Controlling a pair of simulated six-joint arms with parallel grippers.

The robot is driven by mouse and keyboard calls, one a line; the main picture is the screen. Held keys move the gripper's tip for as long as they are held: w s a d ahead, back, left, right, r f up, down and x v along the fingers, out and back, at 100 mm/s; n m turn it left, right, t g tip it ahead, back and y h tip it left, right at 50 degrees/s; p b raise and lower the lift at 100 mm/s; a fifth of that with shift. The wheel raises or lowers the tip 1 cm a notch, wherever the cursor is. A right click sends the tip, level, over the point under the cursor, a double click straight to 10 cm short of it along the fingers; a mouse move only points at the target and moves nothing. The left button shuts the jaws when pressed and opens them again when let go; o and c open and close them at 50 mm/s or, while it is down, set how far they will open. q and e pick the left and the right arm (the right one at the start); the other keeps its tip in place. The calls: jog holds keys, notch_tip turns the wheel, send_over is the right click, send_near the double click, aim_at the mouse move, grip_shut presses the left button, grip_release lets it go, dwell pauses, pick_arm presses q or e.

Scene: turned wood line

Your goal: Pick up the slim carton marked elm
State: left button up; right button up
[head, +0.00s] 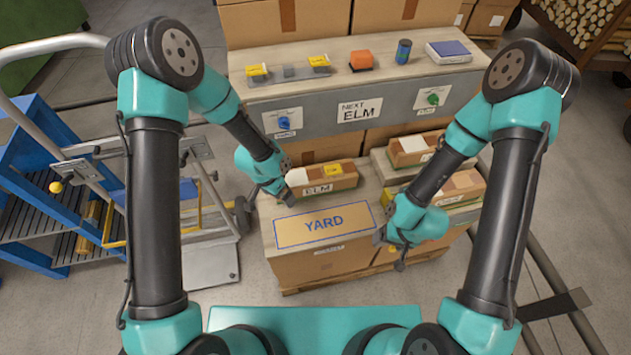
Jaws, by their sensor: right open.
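The slim carton marked ELM (335,185) is brown with a yellow label on top and a white patch at its left end. It lies on top of the stack, behind the blue-framed YARD label (323,225). My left gripper (287,198) is at the carton's left end; its fingers are small and partly hidden, so I cannot tell whether they touch the carton or are open. My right gripper (389,252) is open and empty, at the right of the YARD label near the stack's front edge.
More cartons lie at the right, one at the back (408,151) and one beside my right arm (466,186). A grey shelf (290,112) behind carries a NEXT ELM sign (360,110) and small items. A hand truck (213,262) stands at the left. The YARD label area is clear.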

aim_at(315, 174)
pick_arm(q)
jog(key=w+d+r+m+y, duration=0.3)
jog(key=w+d+r+m, duration=0.4)
jog(key=w+d+r, duration=0.3)
jog(key=shift+w+d+m+t, duration=0.4)
jog(key=shift+w+d, duration=0.15)
jog(key=shift+d, duration=0.2)
jog(key=shift+f, duration=0.15)
notch_tip(315, 174, down, 12)
jog(key=shift+f, duration=0.1)
jog(key=shift+f, duration=2.5)
jog(key=shift+c, duration=0.5)
